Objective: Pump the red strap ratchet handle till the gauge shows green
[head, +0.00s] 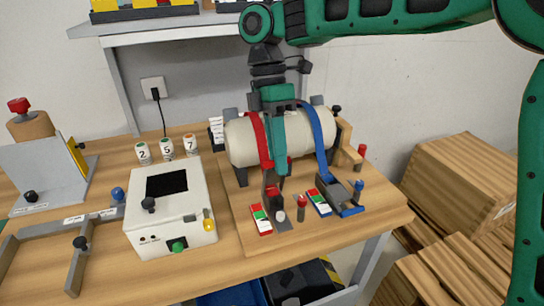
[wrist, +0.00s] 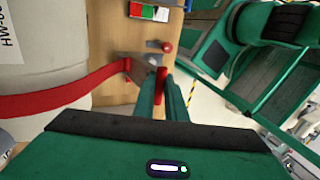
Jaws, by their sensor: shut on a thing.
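The red strap (head: 257,138) runs over the white cylinder (head: 240,140) and down to its ratchet (head: 279,215) on the board. It also shows in the wrist view (wrist: 70,93). My gripper (head: 279,172) points down just above the red ratchet. In the wrist view my gripper (wrist: 162,100) is shut on the red ratchet handle (wrist: 161,84), which sits between the two fingers. The gripper hides part of the handle in the head view. The red strap's gauge (head: 261,219), with red, white and green areas, lies left of the ratchet. Its reading is too small to tell.
A blue strap (head: 318,125) with its own ratchet (head: 345,206) and gauge (head: 319,202) is close on the right. A red-topped post (head: 301,205) stands between the ratchets. A white box (head: 170,210) stands to the left. Wooden crates (head: 460,180) are beyond the bench's right edge.

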